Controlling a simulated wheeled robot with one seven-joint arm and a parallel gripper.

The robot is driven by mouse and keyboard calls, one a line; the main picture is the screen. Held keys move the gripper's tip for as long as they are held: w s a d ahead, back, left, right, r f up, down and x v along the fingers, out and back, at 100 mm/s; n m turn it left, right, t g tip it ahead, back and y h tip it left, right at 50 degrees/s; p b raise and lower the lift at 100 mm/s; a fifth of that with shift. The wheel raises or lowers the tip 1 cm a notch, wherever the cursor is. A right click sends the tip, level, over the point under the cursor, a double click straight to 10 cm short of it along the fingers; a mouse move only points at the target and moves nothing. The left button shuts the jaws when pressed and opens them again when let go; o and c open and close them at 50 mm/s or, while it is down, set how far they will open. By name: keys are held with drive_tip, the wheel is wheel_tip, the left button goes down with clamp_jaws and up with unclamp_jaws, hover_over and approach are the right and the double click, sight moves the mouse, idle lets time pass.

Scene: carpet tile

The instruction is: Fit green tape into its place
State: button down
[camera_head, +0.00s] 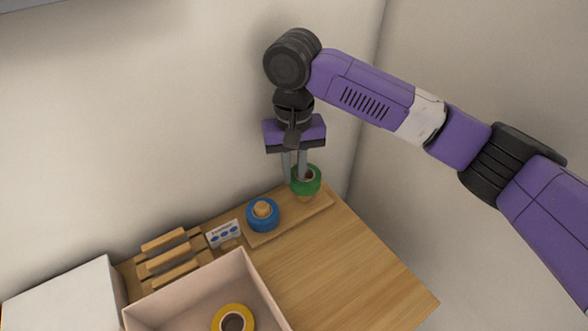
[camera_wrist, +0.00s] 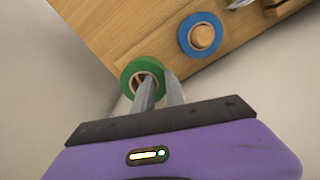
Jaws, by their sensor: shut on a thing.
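The green tape (camera_head: 309,187) is a roll in my gripper (camera_head: 295,178) at the far right end of a wooden board (camera_head: 288,224). In the wrist view, one finger of my gripper (camera_wrist: 161,80) goes into the hole of the green tape (camera_wrist: 128,79) and the other is outside its ring. A wooden peg (camera_head: 304,199) shows just below the tape in the head view; I cannot tell whether the tape is around its top or above it. The blue tape (camera_head: 263,226) sits around the board's other peg (camera_head: 262,208).
An open pinkish bin (camera_head: 193,287) at the front holds a yellow tape (camera_head: 233,308). A small card with blue marks (camera_head: 223,234) and a slatted wooden rack (camera_head: 168,255) stand left of the board. A white box (camera_head: 65,295) is at far left. The table's right part (camera_head: 360,270) is clear; walls are close behind.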

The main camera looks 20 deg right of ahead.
drive_tip(key=shift+f, duration=0.85)
